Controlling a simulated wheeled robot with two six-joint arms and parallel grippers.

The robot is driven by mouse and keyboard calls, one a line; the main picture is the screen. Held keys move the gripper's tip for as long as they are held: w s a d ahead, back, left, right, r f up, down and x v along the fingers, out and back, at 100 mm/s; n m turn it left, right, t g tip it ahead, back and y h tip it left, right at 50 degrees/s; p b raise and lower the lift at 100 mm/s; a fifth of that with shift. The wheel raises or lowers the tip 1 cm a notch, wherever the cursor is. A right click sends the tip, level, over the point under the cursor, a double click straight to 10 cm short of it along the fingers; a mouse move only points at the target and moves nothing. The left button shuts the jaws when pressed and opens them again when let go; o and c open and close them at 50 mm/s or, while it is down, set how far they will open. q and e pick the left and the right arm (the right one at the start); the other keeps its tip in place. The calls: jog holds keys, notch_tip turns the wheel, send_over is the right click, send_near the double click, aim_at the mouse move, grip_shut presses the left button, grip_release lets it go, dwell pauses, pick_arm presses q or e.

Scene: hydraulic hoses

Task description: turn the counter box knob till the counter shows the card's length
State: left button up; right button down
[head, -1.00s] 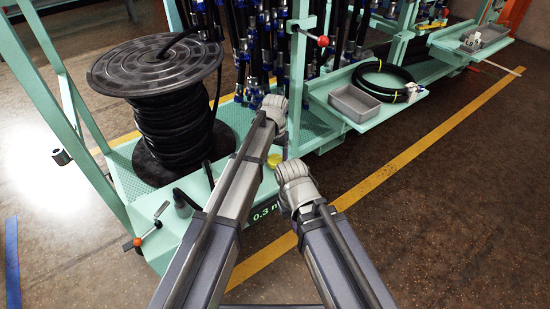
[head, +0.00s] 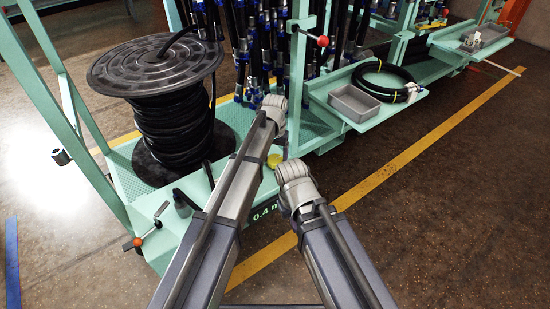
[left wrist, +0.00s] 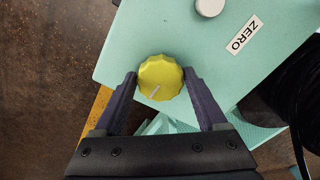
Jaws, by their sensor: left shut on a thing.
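The counter box (left wrist: 150,38) is a pale green box with a yellow knob (left wrist: 161,78) on it. My left gripper (left wrist: 160,76) has one finger on each side of the knob and is shut on it. The knob's pale pointer mark points down and left in the wrist view. The knob also shows as a small yellow spot in the head view (head: 273,160). The counter display (head: 266,213) reads 0.4 m in lit digits, partly covered by my left arm. A small white tag (head: 411,90), perhaps the card, is by the coiled hose; its text is too small to read. My right gripper is out of view.
A white button (left wrist: 209,7) and a ZERO label (left wrist: 244,34) are on the box top. A hose reel (head: 170,115) stands at the left. A tray shelf (head: 345,112) holds a grey bin (head: 354,103) and a coiled hose (head: 384,78). The floor at right is clear.

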aim_at(275, 160)
pick_arm(q)
jog(key=shift+n, duration=2.6)
dwell(3.2)
jog(key=o, duration=1.3)
notch_tip(275, 160, up, 8)
jog(key=p, duration=0.8)
jog(key=shift+f, duration=0.1)
